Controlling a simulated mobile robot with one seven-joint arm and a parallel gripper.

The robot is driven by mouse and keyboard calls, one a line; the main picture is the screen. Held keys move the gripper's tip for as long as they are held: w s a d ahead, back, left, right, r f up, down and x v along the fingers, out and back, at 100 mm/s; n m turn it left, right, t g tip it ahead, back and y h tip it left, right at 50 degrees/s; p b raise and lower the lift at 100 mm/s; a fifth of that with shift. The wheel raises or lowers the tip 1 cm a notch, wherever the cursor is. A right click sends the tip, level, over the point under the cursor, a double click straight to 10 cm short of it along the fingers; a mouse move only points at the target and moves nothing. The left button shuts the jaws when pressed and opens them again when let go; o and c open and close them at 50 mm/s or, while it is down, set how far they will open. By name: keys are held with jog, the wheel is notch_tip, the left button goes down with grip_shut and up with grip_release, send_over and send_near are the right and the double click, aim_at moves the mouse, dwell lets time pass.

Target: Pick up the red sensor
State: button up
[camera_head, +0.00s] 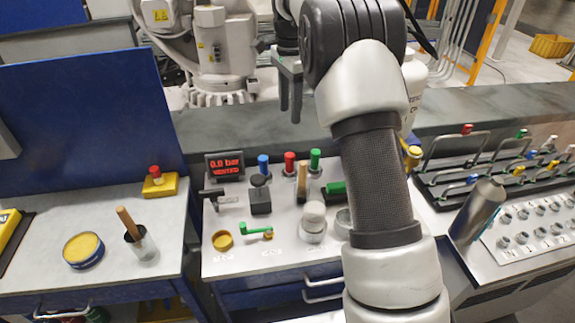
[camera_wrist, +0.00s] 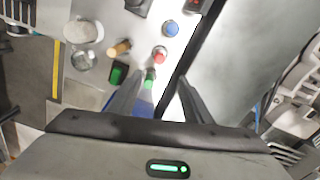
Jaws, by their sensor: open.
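The red sensor (camera_head: 289,160) stands upright in the rack row on the middle bench, between a blue sensor (camera_head: 263,164) and a green sensor (camera_head: 314,160). My gripper (camera_head: 290,108) is above and behind this row in the head view, fingers pointing down, open and empty. In the wrist view the red sensor (camera_wrist: 159,55) shows just beyond my open fingertips (camera_wrist: 160,82). The green one (camera_wrist: 149,76) lies closer to the fingers and the blue one (camera_wrist: 171,29) farther out. No finger visibly touches the red sensor.
A display reading 0.0 bar (camera_head: 225,164) stands left of the sensors. A wooden-handled tool (camera_head: 302,182) and a white-capped jar (camera_head: 313,218) stand in front. A grey ledge (camera_head: 240,128) runs behind the bench. A red button on a yellow box (camera_head: 158,184) is on the left bench.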

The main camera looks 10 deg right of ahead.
aim_at(289, 155)
notch_tip(289, 155, down, 17)
jog(key=shift+f+b, duration=0.1)
jog(key=shift+b, duration=0.3)
jog(key=shift+c, duration=0.4)
grip_shut()
